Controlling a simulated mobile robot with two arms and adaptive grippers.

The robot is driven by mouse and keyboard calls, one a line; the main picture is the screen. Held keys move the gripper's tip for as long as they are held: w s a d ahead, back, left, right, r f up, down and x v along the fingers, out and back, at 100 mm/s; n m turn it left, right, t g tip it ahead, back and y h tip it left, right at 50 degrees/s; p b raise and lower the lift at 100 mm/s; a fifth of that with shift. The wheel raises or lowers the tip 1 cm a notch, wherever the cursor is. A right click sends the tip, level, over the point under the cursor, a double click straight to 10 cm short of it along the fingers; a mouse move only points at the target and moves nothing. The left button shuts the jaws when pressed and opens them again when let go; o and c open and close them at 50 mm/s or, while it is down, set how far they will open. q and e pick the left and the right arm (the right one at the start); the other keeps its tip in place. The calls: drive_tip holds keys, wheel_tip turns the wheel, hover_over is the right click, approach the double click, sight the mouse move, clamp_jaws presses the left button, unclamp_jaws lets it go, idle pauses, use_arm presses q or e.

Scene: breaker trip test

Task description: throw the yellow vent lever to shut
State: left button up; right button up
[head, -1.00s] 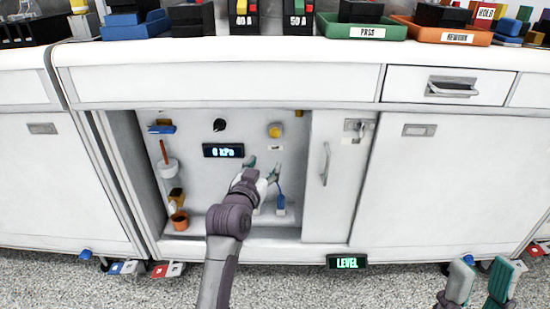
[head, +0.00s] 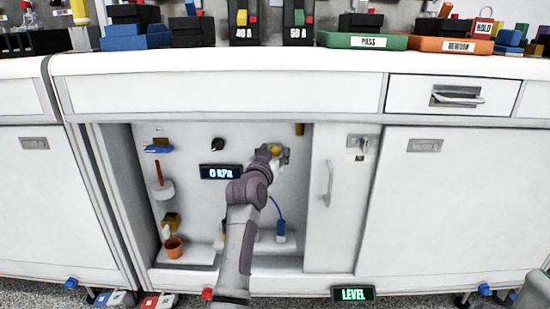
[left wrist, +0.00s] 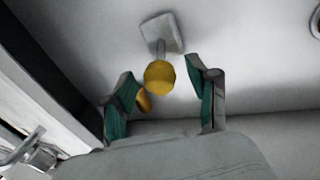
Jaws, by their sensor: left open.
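The yellow vent lever shows as a yellow ball knob (head: 278,151) on the back panel of the open cabinet bay, partly covered by my gripper. In the left wrist view its yellow ball (left wrist: 159,77) sits on a short grey stem from a square plate. My left gripper (head: 275,154) is at the knob, its fingers open. In the left wrist view the green-padded fingers (left wrist: 165,95) stand on either side of the ball, with a visible gap on the right. My right gripper's fingers do not show.
A display (head: 220,172) reads 0 kPa, left of my arm. A black knob (head: 217,144) is above it. A sliding door (head: 336,200) bounds the bay on the right. An orange pot (head: 173,247) stands low left. Another yellow piece (head: 299,129) is near the bay's top.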

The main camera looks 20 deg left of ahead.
use_arm(q)
drive_tip(key=shift+w, duration=0.4)
clamp_jaws()
